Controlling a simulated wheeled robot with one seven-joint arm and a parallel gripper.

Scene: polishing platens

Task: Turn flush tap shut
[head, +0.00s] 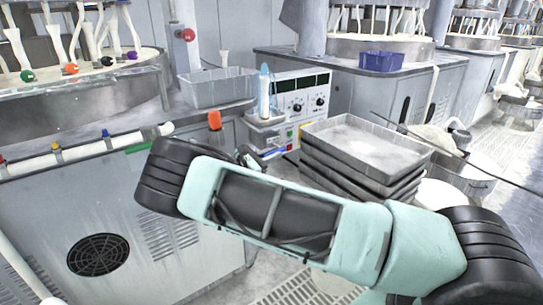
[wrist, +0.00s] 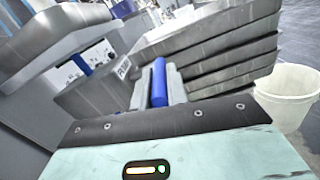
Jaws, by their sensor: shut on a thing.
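The flush tap appears to be the blue lever handle (wrist: 159,85), seen in the middle of the wrist view beside a grey box with a small white lettered label (wrist: 123,68). My gripper (wrist: 160,78) is shut on this blue handle, with one grey finger on each side of it. The handle points away from my wrist, between the box and the stacked trays. In the head view a small piece of blue (head: 272,154) shows past my arm, below the control panel. My arm hides most of the gripper there, and the tap's body is hidden in both views.
A stack of grey trays (head: 368,147) stands close to the right of my gripper. A control panel (head: 300,100) with knobs is behind it. A grey bin (head: 218,88) and an orange handle (head: 215,120) are at left. A white bucket (wrist: 290,95) stands right in the wrist view.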

